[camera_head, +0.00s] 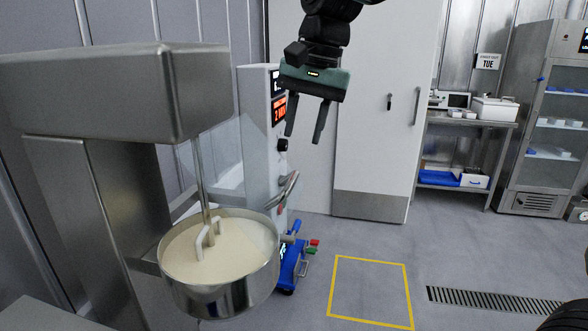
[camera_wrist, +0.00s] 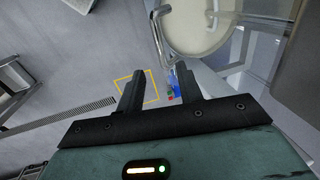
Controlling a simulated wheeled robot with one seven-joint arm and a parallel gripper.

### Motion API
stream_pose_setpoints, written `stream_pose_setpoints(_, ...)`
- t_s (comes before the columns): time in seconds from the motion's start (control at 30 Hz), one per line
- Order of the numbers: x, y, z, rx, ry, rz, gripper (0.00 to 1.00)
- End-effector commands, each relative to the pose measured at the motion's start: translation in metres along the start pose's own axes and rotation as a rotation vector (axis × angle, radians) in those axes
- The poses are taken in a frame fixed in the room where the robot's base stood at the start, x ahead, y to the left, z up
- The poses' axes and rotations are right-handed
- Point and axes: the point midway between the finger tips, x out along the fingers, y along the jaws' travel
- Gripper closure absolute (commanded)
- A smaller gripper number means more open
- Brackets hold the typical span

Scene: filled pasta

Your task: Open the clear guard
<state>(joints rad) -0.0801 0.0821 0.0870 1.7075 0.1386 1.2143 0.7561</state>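The clear guard (camera_head: 228,165) is a faint see-through panel between the mixer head and the control cabinet in the head view. Its outline is hard to make out, and I cannot tell how far it stands open. A curved metal handle (camera_head: 289,186) shows right of the bowl; a thin curved bar (camera_wrist: 158,40) runs beside the bowl in the wrist view. The steel bowl (camera_head: 222,290) holds a pale mix with a stirring tool in it. My gripper (camera_head: 304,138) is open and empty, pointing down, above and apart from the handle; its fingers also show in the wrist view (camera_wrist: 160,76).
The steel mixer head (camera_head: 110,90) overhangs the bowl at left. A control cabinet (camera_head: 257,130) with lit displays stands behind. A blue piece of equipment (camera_head: 291,262) is low beside the bowl. A yellow floor square (camera_head: 370,290) marks clear floor at right.

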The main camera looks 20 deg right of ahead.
Motion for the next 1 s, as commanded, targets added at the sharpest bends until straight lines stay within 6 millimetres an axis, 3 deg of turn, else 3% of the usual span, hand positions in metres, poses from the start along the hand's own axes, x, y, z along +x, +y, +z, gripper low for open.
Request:
stream_pose_setpoints(0.2,0.046,0.000,0.000,0.000,-0.003,0.003,0.64)
stream_pose_setpoints(0.4,0.076,0.000,0.000,-0.001,-0.002,0.002,0.64)
stream_pose_setpoints(0.6,0.089,0.000,0.001,-0.001,-0.001,0.001,0.64)
stream_pose_setpoints(0.87,0.090,0.000,0.000,-0.001,0.000,0.000,0.64)
stream_pose_setpoints(1.0,0.090,0.000,0.000,-0.001,0.000,0.000,0.97)
